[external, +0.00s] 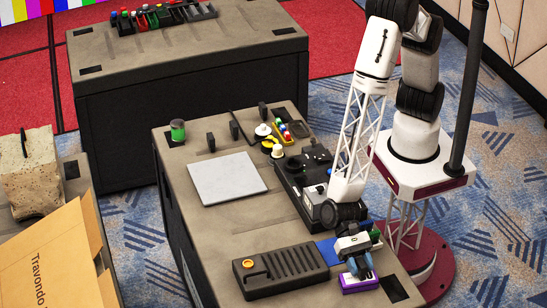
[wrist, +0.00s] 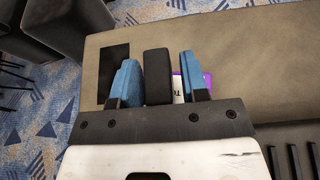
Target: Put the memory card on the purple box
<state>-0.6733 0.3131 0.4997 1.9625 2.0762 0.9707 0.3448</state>
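My gripper (wrist: 160,80) has two blue fingers standing apart, low over the near end of the table. A black rounded block (wrist: 158,72) shows between them in the wrist view, close to the left finger, with a gap to the right one. I cannot tell whether this block is the memory card or part of my gripper. The purple box (external: 359,285) has a pale label and lies just below my fingers in the external view. In the wrist view a strip of the purple box (wrist: 177,90) shows through the gap. I cannot clearly make out the memory card.
A black case with an orange knob (external: 279,271) lies left of my gripper. A flat blue thing (external: 326,248) is beside it. A grey square pad (external: 227,178) and black equipment (external: 299,180) lie farther back. The table (wrist: 240,65) is bare beyond my fingertips.

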